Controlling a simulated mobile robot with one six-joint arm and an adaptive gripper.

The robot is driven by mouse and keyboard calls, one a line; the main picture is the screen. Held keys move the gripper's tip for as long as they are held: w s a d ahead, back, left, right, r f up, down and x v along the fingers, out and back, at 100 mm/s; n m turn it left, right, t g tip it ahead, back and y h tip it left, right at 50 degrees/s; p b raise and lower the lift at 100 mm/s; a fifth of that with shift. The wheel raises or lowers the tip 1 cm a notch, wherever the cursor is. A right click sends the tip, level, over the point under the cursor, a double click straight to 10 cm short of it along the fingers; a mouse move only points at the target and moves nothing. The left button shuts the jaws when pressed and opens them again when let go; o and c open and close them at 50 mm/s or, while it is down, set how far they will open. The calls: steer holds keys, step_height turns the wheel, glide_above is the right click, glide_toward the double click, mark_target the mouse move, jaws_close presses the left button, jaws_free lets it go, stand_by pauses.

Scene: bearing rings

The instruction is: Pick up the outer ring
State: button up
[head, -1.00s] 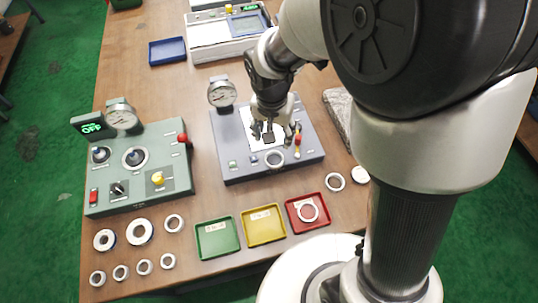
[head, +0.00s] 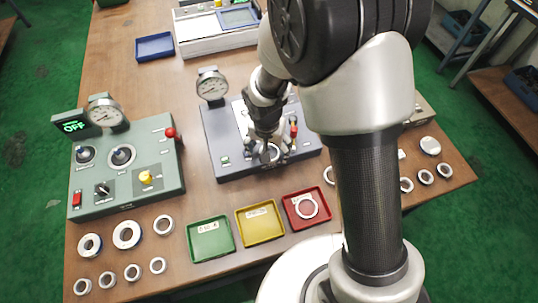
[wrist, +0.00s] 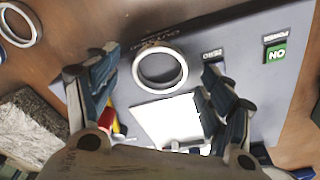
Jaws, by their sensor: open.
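A pale metal ring, apparently the outer ring (wrist: 160,88), lies flat on the dark blue-grey device (wrist: 205,25), near its edge and beside a white square plate (wrist: 180,122). In the head view the same ring (head: 272,160) is partly covered by my fingers. My gripper (wrist: 158,82) is open and empty, with one finger on either side of the ring in the wrist view. The fingers look apart from the ring. My gripper (head: 271,148) is low over the front of the device in the head view; its exact height above the ring is unclear.
A red-knobbed lever (head: 293,131) stands on the device close to my fingers, with a dial gauge (head: 211,86) at its back. Green (head: 211,253), yellow (head: 260,238) and red (head: 307,222) trays lie in front. The red one holds a ring. Several rings lie front left.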

steer(key=shift+w+f, duration=0.1)
steer(key=shift+f, duration=0.3)
steer(key=shift+r, duration=0.1)
steer(key=shift+c, duration=0.5)
steer(key=c, duration=1.2)
